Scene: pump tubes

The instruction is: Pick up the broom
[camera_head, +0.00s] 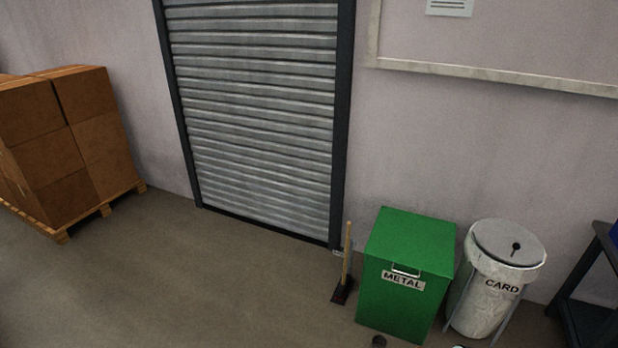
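The broom (347,256) stands near the wall, just left of the green metal bin, in the lower middle of the head view. It has a light wooden handle, nearly upright, and a dark head (341,293) low on the floor. A small grey piece shows beside the handle, and I cannot tell what it is. Neither of my grippers is in view.
A green bin labelled METAL (407,275) stands close to the broom's right. A white bin labelled CARD (495,278) and a dark table or rack (592,290) are further right. Stacked boxes on a pallet (70,140) stand left. The floor (220,285) before the shutter (255,110) is clear.

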